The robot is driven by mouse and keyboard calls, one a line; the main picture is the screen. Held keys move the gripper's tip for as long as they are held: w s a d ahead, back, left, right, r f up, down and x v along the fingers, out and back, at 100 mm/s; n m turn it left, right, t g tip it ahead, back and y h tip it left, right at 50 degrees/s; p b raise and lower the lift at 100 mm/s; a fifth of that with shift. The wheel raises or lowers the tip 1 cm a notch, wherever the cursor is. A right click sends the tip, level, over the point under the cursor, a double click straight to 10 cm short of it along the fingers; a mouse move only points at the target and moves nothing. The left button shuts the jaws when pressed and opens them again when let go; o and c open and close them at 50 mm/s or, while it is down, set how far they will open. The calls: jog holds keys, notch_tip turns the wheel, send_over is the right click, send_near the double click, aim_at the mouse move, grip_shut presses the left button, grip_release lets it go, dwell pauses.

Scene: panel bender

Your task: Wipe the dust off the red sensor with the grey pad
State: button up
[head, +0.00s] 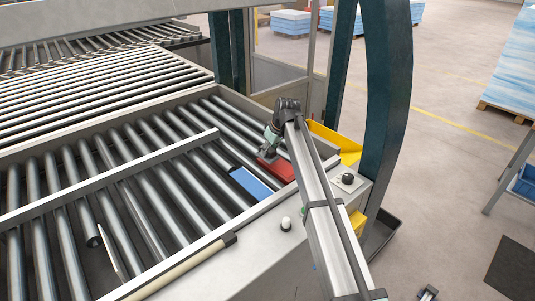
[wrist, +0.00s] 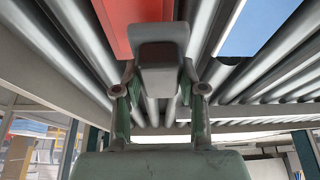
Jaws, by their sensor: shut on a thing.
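The red sensor (head: 278,168) is a flat red block among the rollers at the right end of the conveyor, partly behind my arm. In the wrist view the red sensor (wrist: 122,22) shows at the top, partly covered by the grey pad (wrist: 160,62). My gripper (wrist: 159,88) is shut on the grey pad, one finger on each side. In the head view my gripper (head: 270,142) is just over the sensor's far left part. The pad is at or very near the red surface; I cannot tell whether they touch. I cannot make out dust.
A blue block (head: 251,183) lies left of the red sensor, and also shows in the wrist view (wrist: 250,25). Metal rollers (head: 130,180) surround both. A dark knob (head: 347,178) and a white button (head: 286,223) stand on the frame. A teal post (head: 385,90) rises at right.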

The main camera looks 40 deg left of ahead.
jog(key=shift+r+p, duration=0.9)
jog(key=shift+r, duration=1.8)
